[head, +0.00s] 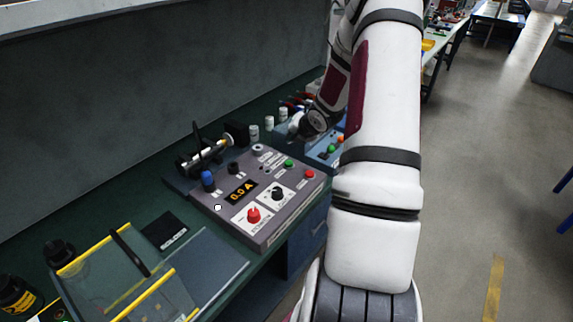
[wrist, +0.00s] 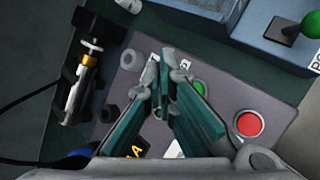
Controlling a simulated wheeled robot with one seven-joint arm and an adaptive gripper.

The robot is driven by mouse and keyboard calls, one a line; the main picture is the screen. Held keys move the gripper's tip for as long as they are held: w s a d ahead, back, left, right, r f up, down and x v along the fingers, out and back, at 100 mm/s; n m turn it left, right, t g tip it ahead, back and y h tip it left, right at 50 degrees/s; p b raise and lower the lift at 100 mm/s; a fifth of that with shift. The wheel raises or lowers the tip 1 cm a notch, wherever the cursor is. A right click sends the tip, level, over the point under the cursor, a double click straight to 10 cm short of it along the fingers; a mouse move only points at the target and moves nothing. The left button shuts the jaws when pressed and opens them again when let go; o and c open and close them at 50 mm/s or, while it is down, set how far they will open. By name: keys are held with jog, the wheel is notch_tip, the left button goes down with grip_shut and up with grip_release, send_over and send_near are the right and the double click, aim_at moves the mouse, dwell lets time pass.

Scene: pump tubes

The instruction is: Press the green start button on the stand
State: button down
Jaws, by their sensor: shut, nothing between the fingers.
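The stand is a grey sloped panel (head: 226,212) with a lit "0.0 A" display. Its green button (head: 288,163) sits near the far right edge, beside a red button (head: 310,174). In the wrist view the green button (wrist: 199,88) is partly hidden behind my right finger, and the red button (wrist: 249,124) lies to its lower right. My gripper (wrist: 166,62) is shut and empty, over the panel, with its tips left of and above the green button in the picture. Its height above the panel cannot be told. In the head view the fingers are not clear.
A blue box with a green ball knob (wrist: 312,25) stands beyond the panel. A yellow-edged clear tray (head: 95,258) lies at the front left.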

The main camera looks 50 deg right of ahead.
aim_at(291, 162)
jog(key=shift+f+b, duration=2.05)
jog(key=shift+f, duration=1.45)
jog(key=shift+f, duration=0.1)
jog(key=shift+f+b, duration=0.3)
jog(key=shift+f+b, duration=0.4)
jog(key=shift+f, duration=0.25)
jog(key=shift+r+p, duration=0.7)
jog(key=shift+r, duration=0.4)
jog(key=shift+r, duration=0.1)
